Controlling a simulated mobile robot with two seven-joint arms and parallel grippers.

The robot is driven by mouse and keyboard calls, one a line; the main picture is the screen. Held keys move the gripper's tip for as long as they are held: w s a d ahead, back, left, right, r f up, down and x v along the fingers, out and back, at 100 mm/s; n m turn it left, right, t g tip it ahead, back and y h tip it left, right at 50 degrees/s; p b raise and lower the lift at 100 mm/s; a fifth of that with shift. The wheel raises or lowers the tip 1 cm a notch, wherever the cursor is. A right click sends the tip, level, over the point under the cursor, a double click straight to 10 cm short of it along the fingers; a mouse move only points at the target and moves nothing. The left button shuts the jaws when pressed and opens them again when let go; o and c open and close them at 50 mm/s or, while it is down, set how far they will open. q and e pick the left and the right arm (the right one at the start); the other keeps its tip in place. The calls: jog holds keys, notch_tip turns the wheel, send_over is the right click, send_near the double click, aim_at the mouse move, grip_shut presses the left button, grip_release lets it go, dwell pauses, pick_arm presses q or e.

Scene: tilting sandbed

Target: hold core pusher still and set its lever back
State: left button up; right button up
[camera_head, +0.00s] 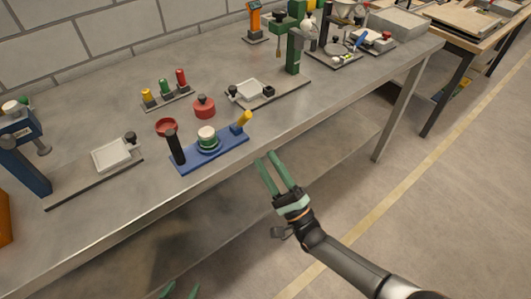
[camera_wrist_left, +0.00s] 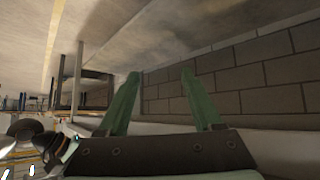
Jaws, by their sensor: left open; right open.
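A blue-based fixture (camera_head: 209,154) on the bench carries a dark post with a red cup, a green-and-white round part and a yellow lever-like handle (camera_head: 243,118). It may be the core pusher; no label can be read. My right gripper (camera_head: 265,157) is open and empty, just off the bench's front edge, below and right of the yellow handle. Only the green fingertips of my left gripper (camera_head: 181,289) show at the bottom of the head view, low in front of the bench. In the left wrist view it is open and empty (camera_wrist_left: 160,75). Neither gripper touches the fixture.
The grey bench (camera_head: 100,75) has a lower shelf. A red knob (camera_head: 204,107) and a stand of coloured pegs (camera_head: 167,92) sit behind the fixture. A blue press-like device (camera_head: 24,150) stands left, a green one (camera_head: 295,50) behind right. Floor in front is open.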

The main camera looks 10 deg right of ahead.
pick_arm(q)
jog(key=w+d+r+m+t+h, duration=0.35)
jog(key=w+d+r+m, duration=0.4)
jog(key=w+r, duration=0.3)
jog(key=w+d+r+m+t+h, duration=0.2)
jog(key=w+d+r+m+h, duration=0.2)
jog(key=w+d+r+m, duration=0.45)
jog(key=w+d+r+m+g+h, duration=0.1)
jog(key=d+r+m+h, duration=0.2)
jog(key=r+m, duration=0.3)
jog(key=d+r+m+h, duration=0.4)
jog(key=r+m, duration=0.1)
jog(key=r, duration=0.3)
jog(key=s+d+r+m+g+h, duration=0.2)
jog(key=d+r+m+g+h, duration=0.15)
jog(key=m+g, duration=0.45)
jog(key=m+g+y, duration=0.6)
jog(key=m+y, duration=1.4)
jog(key=m, duration=1.1)
send_near(177, 152)
jog(key=shift+w+d+r, duration=0.15)
jog(key=shift+w+r, duration=0.3)
jog(key=shift+w, duration=0.15)
jog(key=shift+a, duration=0.25)
jog(key=shift+f, duration=0.4)
notch_tip(177, 152, down, 11)
jog(key=shift+f, duration=0.25)
